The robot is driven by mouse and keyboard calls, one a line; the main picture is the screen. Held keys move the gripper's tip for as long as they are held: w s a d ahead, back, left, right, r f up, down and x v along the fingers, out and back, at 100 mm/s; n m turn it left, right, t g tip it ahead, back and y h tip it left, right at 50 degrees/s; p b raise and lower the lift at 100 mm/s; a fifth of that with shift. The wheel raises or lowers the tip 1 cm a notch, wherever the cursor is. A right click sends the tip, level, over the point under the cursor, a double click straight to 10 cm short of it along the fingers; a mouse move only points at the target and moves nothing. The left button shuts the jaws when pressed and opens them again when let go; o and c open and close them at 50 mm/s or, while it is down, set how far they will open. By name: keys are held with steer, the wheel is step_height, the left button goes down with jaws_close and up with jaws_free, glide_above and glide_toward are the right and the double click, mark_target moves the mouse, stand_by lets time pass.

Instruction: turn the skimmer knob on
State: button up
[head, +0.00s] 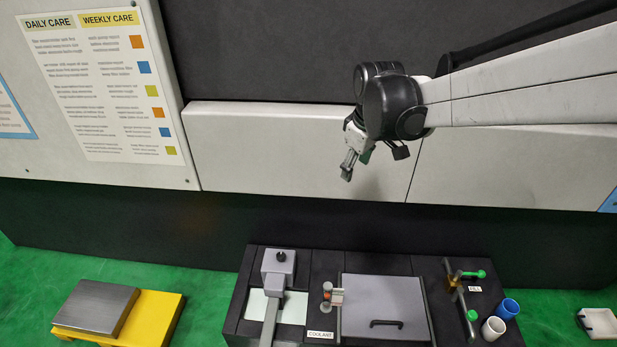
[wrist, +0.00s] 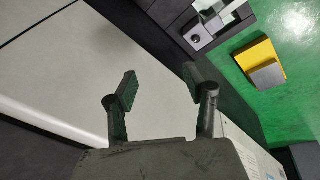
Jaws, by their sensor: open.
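A black knob (head: 281,256), which looks like the skimmer knob, sits on top of a grey box (head: 272,264) at the left of the dark coolant unit. The knob and box also show small at the top of the wrist view, where the knob (wrist: 195,38) is a dark spot on the box; its setting is too small to read. My gripper (head: 348,168) is open and empty. It is up in front of the light machine panel, above and to the right of the knob and well apart from it. Its two fingers (wrist: 160,86) stand apart in the wrist view.
The coolant unit carries a grey lid with a handle (head: 386,323), a small valve (head: 332,295), green-handled valves (head: 472,315) and two cups (head: 501,318) at right. A yellow platform (head: 164,318) with a steel block (head: 97,306) stands left. The air between gripper and unit looks clear.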

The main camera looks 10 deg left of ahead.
steer(key=w+a+f+n+g+b, duration=0.1)
steer(key=w+a+f+n+b, duration=0.15)
steer(key=w+a+f, duration=0.4)
steer(key=n+g+h+b, duration=0.1)
steer(key=n+g+b, duration=0.1)
steer(key=n+b, duration=0.35)
glide_above(281, 255)
steer(key=p, duration=0.2)
step_height(281, 255, down, 29)
steer(key=n, duration=0.1)
step_height(281, 255, down, 14)
steer(key=b, duration=0.5)
steer(key=c, duration=1.1)
